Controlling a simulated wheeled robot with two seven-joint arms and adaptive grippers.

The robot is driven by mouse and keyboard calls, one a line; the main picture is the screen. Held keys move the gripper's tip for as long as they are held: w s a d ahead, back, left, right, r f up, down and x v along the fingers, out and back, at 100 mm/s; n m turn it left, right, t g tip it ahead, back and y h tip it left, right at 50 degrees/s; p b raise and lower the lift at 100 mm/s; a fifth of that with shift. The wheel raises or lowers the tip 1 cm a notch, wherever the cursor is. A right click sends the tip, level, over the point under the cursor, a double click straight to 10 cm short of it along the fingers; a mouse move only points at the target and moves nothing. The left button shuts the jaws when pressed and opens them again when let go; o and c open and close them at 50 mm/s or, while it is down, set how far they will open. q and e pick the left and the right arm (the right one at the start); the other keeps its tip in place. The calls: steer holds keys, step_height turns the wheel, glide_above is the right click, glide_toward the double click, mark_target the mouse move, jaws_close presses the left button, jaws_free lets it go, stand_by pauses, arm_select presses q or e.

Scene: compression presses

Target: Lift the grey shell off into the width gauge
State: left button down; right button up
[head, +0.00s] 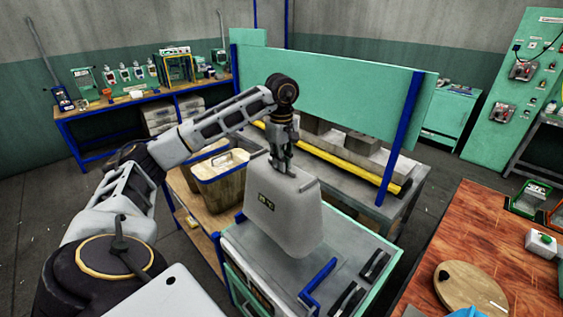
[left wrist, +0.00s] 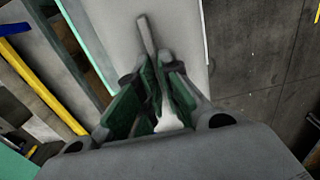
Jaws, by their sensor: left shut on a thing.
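The grey shell (head: 288,215) is a tapered box with a small dark label, in the middle of the head view. It is upright over the grey top of a green-edged cabinet (head: 352,243); I cannot tell whether it touches that top. I cannot tell for sure which thing is the width gauge. My right gripper is not in view.
Blue hook-shaped handle (head: 318,284) and black levers (head: 347,298) are at the cabinet's front right. A wooden bin (head: 220,185) stands to the left. A green panel (head: 330,85) with blue posts stands behind. A red-brown table (head: 470,235) is at right, a shelf with a yellow frame (head: 180,70) far left.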

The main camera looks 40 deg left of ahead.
mark_target(281, 174)
arm_select(q)
steer(key=shift+f, duration=0.1)
steer(key=shift+f+b, duration=1)
steer(key=shift+f, duration=0.65)
steer(key=shift+f+p, duration=0.15)
steer(key=shift+p, duration=0.7)
steer(key=shift+f+p, duration=0.5)
steer(key=shift+p, duration=0.35)
steer(key=shift+f, duration=0.15)
